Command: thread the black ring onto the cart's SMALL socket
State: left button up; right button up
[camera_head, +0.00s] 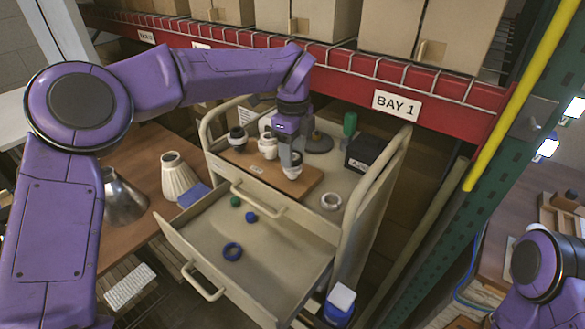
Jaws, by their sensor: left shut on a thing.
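My left gripper (291,160) points down over the right part of the brown board on the cart (212,160). It is shut on a small dark piece, seemingly the black ring (296,159), mostly hidden by the fingers. Right under the fingertips is a small pale socket (292,173); whether the ring is around it or just above it I cannot tell. A larger white socket (268,147) stands to its left, and a dark-topped socket (237,138) stands further left. My right gripper is out of view; only part of that arm shows at lower right.
A white ring (331,201) lies on the cart top, near a black box (367,152) and a green bottle (349,125). A red shelf beam (340,75) runs behind.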

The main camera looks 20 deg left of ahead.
pick_arm(q)
jog(key=shift+f+b, duration=0.65)
jog(key=shift+b, duration=0.1)
dwell(1.0)
jog(key=o, duration=0.5)
jog(key=shift+c, duration=0.2)
jog(key=c, duration=0.6)
jog(key=shift+s+f, duration=0.15)
jog(key=shift+f, duration=0.1)
